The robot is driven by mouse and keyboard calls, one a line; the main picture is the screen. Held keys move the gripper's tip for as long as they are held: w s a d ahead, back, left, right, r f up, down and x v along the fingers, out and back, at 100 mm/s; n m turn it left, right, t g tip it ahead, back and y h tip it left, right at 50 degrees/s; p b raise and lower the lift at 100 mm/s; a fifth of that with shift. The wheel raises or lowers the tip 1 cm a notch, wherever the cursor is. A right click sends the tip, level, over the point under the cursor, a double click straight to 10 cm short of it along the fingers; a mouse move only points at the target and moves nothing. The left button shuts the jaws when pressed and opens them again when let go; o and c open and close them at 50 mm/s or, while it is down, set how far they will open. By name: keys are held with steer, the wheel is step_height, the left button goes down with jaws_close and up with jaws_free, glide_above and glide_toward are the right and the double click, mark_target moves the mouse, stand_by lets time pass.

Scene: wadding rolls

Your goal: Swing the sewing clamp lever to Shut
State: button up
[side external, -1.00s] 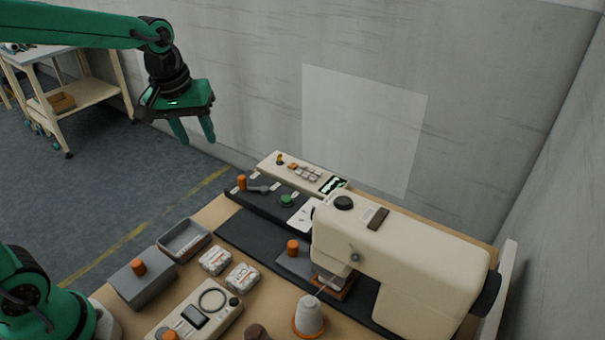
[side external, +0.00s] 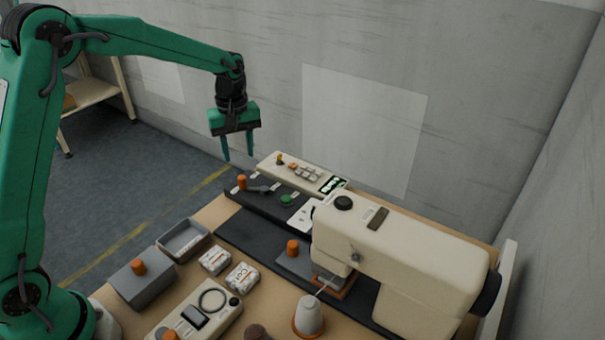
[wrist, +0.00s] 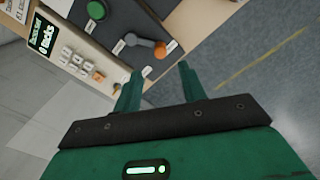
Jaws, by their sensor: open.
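The clamp lever (side external: 258,188) is a short grey arm with an orange knob (side external: 241,183), on a dark strip at the back left of the table. In the wrist view the grey lever (wrist: 139,40) also shows, its orange knob toward the floor side. Small white labels lie around it, too small to read. My gripper (side external: 238,156) is open and empty, pointing down above the knob end of the lever, apart from it. In the wrist view the lever lies just beyond my fingertips (wrist: 158,72).
A green button (side external: 287,200) sits on the same strip. A cream control panel (side external: 300,172) stands behind it. A sewing machine (side external: 410,245) fills the right. A grey tray (side external: 184,239), a grey box (side external: 142,280) and white wrapped packs (side external: 242,276) stand in front.

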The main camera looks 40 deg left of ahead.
mark_target(242, 177)
steer(key=shift+f, duration=0.1)
steer(key=shift+f, duration=3.85)
jaws_close()
